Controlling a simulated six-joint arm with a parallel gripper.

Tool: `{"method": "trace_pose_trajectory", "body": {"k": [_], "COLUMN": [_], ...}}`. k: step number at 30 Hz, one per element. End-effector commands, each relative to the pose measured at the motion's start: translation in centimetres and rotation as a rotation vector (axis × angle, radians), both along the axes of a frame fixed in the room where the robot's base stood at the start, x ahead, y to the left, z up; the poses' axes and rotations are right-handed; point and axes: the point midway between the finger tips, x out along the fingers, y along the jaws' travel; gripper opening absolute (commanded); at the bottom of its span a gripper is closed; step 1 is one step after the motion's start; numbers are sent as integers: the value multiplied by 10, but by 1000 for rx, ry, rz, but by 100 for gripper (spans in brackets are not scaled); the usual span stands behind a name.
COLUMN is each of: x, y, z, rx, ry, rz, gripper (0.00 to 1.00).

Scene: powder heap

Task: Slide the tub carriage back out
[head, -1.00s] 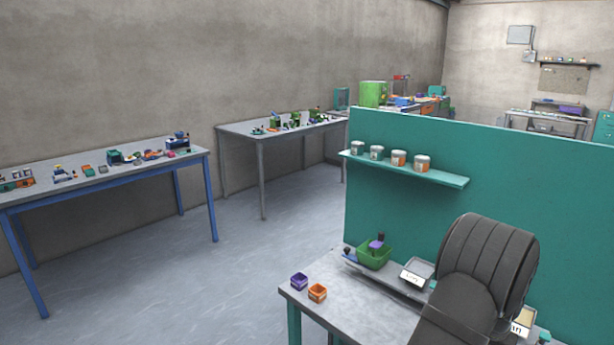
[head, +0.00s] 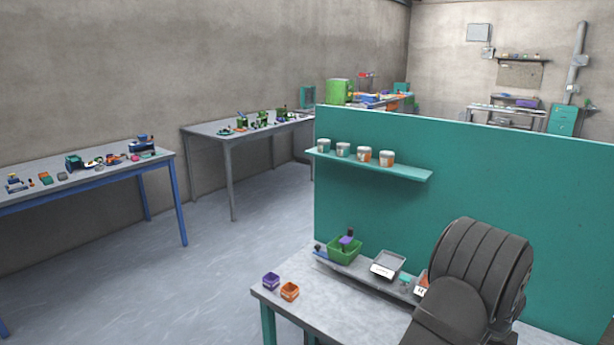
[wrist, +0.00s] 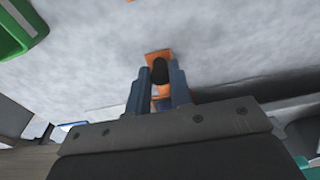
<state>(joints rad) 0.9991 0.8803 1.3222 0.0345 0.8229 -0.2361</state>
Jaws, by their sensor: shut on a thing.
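My gripper (wrist: 161,78) shows in the wrist view, with its two blue-grey fingers shut on a black knob (wrist: 159,69). An orange part (wrist: 158,54) shows just beyond and around the knob. I cannot tell whether this knob belongs to the tub carriage. In the head view my arm hides the gripper and what it holds. A green tub (head: 344,252) with a purple and dark item in it stands at the back of the bench. It sits beside a grey tray (head: 388,264) with a white label.
A teal panel (head: 480,170) rises behind the bench, with a shelf (head: 370,166) of several pots. A green thing (wrist: 15,28) fills the wrist view's upper left corner.

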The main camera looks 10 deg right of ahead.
Motion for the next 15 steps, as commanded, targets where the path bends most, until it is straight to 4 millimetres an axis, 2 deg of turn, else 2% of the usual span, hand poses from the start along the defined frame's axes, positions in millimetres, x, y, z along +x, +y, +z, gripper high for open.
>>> {"method": "trace_pose_trajectory", "body": {"k": [15], "x": [-29], "y": [-31], "z": [1], "rx": [-4], "ry": [-3], "rz": [-3], "gripper": [0]}}
